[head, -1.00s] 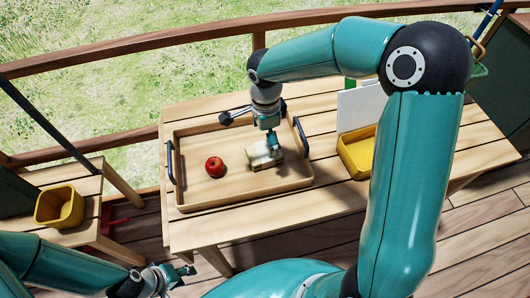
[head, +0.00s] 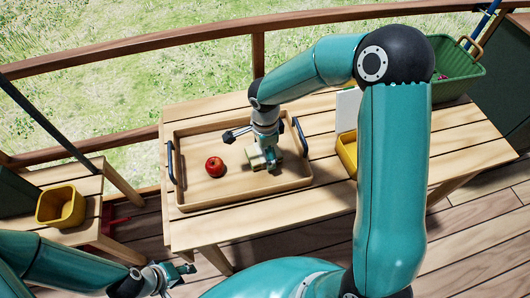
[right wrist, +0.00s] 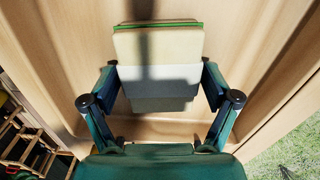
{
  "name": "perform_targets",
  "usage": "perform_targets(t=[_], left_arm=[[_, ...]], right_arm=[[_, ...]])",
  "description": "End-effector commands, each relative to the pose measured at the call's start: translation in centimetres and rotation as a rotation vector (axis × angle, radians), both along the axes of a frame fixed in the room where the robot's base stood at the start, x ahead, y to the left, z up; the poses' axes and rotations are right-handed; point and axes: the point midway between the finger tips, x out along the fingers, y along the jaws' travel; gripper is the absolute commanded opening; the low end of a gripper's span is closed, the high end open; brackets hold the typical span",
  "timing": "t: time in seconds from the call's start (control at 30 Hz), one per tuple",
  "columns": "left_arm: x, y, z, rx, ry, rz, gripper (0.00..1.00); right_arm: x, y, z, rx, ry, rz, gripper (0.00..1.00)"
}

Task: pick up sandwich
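The sandwich (head: 256,159), pale bread with a thin green edge, is over the right part of a wooden tray (head: 210,197). It fills the middle of the right wrist view (right wrist: 158,45). My right gripper (head: 268,158) reaches down to it from above, with a finger along each side. In the right wrist view the fingers (right wrist: 160,88) look closed against its sides. Whether its underside is clear of the tray is hard to tell. My left gripper (head: 175,276) is low at the left, away from the tray, and appears open and empty.
A red apple (head: 215,166) lies on the tray left of the sandwich. The tray has dark handles and stands on a slatted table (head: 225,227). A yellow bin (head: 347,150) stands right of it, with a green basket (head: 460,75) behind. Another yellow container (head: 60,206) is on the left side table.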

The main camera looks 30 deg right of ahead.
Motion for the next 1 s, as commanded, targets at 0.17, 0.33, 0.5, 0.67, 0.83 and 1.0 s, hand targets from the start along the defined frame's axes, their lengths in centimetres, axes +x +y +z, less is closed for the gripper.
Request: perform_targets(t=[0.17,0.33,0.5,0.67,0.83,1.0], left_arm=[[0.0,0.0,0.0,0.000,0.000,0.000,0.40],[0.0,0.0,0.0,0.000,0.000,0.000,0.40],[0.0,0.0,0.0,0.000,0.000,0.000,0.40],[0.0,0.0,0.0,0.000,0.000,0.000,0.40],[0.0,0.0,-0.1,0.000,0.000,0.000,0.40],[0.0,0.0,-0.2,0.000,0.000,0.000,0.40]], right_arm=[[0.0,0.0,0.0,0.000,0.000,0.000,0.50],[0.0,0.0,0.1,0.000,-0.001,0.000,0.37],[0.0,0.0,0.1,0.000,-0.001,0.000,0.37],[0.1,-0.1,0.8,-0.001,-0.003,0.000,0.37],[0.1,-0.1,2.6,-0.001,-0.006,-0.002,0.37],[0.1,-0.1,6.1,0.000,-0.008,-0.002,0.37]])
